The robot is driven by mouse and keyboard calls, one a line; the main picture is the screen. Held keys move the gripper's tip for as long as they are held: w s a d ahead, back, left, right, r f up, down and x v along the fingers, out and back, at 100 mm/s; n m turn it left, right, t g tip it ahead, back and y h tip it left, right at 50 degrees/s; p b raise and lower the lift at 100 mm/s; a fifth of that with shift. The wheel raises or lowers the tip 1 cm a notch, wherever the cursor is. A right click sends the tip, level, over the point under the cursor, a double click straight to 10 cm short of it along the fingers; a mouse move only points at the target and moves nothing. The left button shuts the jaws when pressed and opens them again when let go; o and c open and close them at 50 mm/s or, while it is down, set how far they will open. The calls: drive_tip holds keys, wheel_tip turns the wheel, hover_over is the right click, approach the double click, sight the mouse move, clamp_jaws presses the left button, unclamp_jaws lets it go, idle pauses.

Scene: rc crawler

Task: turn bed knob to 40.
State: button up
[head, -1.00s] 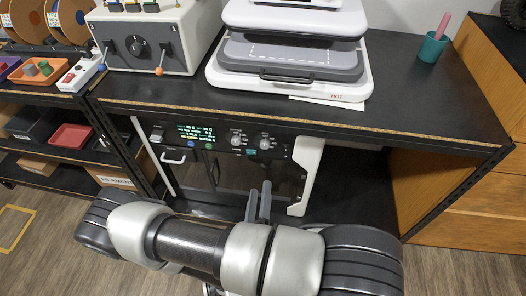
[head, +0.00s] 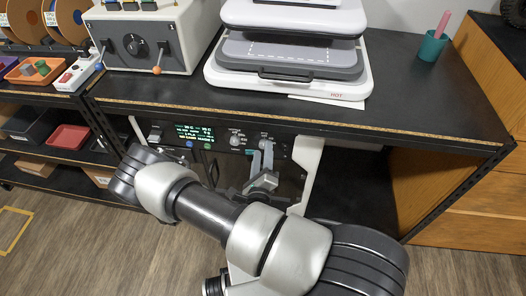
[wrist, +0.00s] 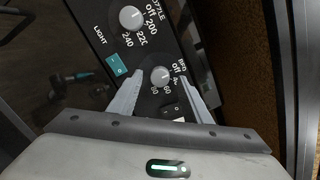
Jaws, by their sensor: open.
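The bed knob (wrist: 160,75) is a small white dial on the black printer panel, with "off" and numbers printed around it. Its mark seems to face the "off" side, but this is too small to be sure. My gripper (wrist: 164,72) is open, with one fingertip on each side of the bed knob. I cannot tell whether the fingers touch it. In the head view, my gripper (head: 261,152) is at the panel's right end and largely hides the bed knob.
The nozzle knob (wrist: 131,18) is close by, with a teal light switch (wrist: 116,65) beside it. A black rocker switch (wrist: 172,112) lies between my fingers. The lit display (head: 194,133) is left of the knobs. The tabletop edge (head: 300,120) overhangs the panel.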

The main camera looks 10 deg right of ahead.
drive_tip(key=shift+w+d, duration=0.2)
drive_tip(key=shift+w, duration=0.4)
drive_tip(key=c, duration=1)
drive_tip(key=shift+c, duration=0.2)
drive_tip(key=shift+f+m+p, duration=0.1)
drive_tip(key=shift+m+p, duration=1.4)
drive_tip(key=shift+m, duration=3)
